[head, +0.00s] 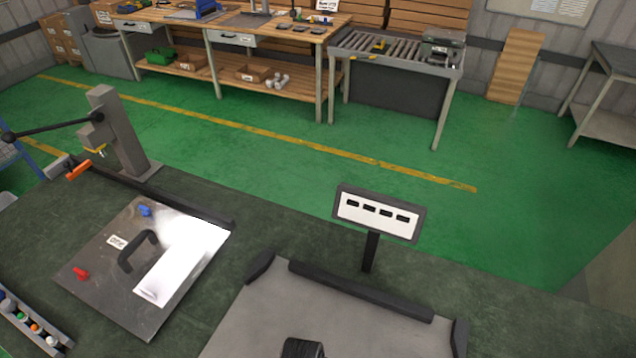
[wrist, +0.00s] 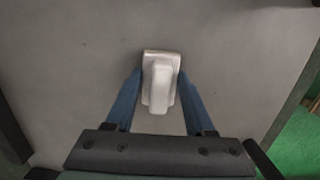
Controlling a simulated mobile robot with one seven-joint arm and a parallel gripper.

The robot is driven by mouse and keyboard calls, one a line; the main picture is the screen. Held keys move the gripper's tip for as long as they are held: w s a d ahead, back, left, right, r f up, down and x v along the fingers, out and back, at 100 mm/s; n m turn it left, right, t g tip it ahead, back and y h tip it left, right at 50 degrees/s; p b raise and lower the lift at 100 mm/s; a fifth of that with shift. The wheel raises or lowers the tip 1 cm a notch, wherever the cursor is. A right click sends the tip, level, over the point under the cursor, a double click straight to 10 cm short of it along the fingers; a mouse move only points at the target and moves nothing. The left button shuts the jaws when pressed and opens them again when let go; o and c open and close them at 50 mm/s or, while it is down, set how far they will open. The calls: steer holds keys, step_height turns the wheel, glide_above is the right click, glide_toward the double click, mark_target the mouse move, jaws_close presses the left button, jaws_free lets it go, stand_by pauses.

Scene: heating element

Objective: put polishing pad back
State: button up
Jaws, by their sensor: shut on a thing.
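A pale grey-white piece with a raised grip (wrist: 160,92), apparently the polishing pad, is in the middle of the wrist view. My gripper (wrist: 160,80) has its two blue fingers on either side of the raised grip and is shut on it. Below it is a plain grey surface, which looks like the grey plate with black edge bars (head: 255,318) in the head view. I cannot tell whether the pad touches that surface. The pad does not show in the head view.
A metal plate (head: 98,285) with a black handle, red and blue knobs and a shiny white area lies at left. A lever press (head: 118,135) stands behind it. A display on a post (head: 378,213) rises behind the grey plate. A bin of small coloured items (head: 35,335) is at lower left.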

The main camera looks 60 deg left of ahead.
steer(key=shift+f, duration=0.15)
steer(key=o, duration=1.3)
step_height(320, 180, up, 12)
steer(key=a, duration=0.1)
steer(key=shift+s+a, duration=0.15)
steer(key=shift+s, duration=0.2)
